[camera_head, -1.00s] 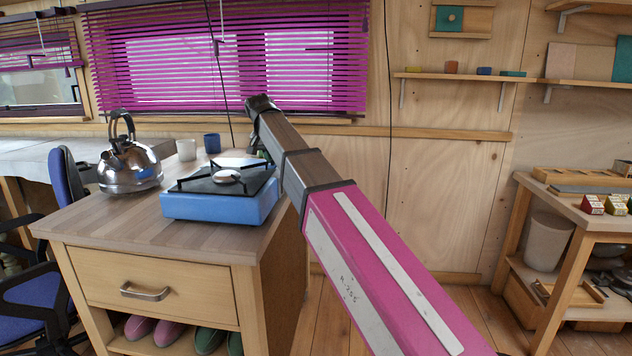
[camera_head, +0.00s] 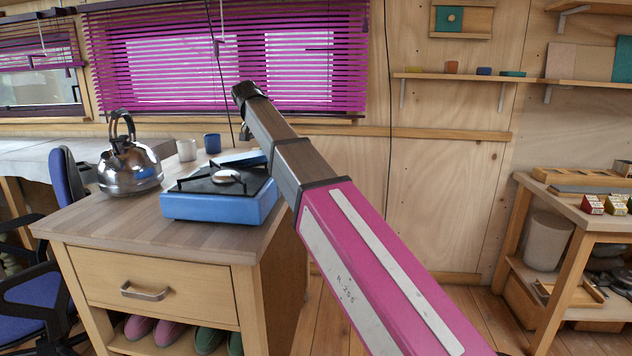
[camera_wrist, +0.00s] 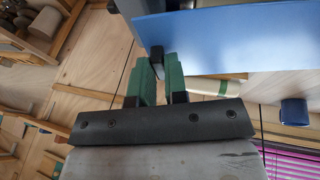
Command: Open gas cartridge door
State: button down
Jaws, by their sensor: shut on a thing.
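The blue gas stove (camera_head: 215,207) stands on the wooden counter, with a black top and a round burner. Its gas cartridge door is a blue panel (camera_head: 240,158), showing along the stove's back edge in the head view. It fills the upper right of the wrist view as a broad blue sheet (camera_wrist: 240,40). My gripper (camera_wrist: 160,62) has green fingers, shut on a small dark piece at the panel's edge, which looks like the door's handle. In the head view my arm hides most of the gripper and the stove's right rear.
A steel kettle (camera_head: 130,165) stands left of the stove. The counter front (camera_head: 110,225) is clear. A window with purple blinds (camera_head: 230,60) is behind.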

jog(key=shift+w+a, duration=0.15)
jog(key=shift+a, duration=0.1)
jog(key=shift+w+a+r+h, duration=0.1)
jog(key=shift+a+r+h, duration=0.2)
jog(key=shift+r, duration=0.25)
jog(key=shift+w+a+r+h, duration=0.1)
jog(key=shift+a+r+h, duration=0.2)
jog(key=shift+r, duration=0.25)
jog(key=shift+a+r+n+h, duration=0.15)
jog(key=shift+a+r+h, duration=0.25)
jog(key=shift+r, duration=0.35)
jog(key=shift+a+r+n+h, duration=0.15)
jog(key=shift+a+r+h, duration=0.25)
jog(key=shift+r, duration=0.35)
jog(key=shift+d, duration=0.1)
jog(key=c, duration=1.1)
grip_release()
jog(key=shift+c, duration=0.3)
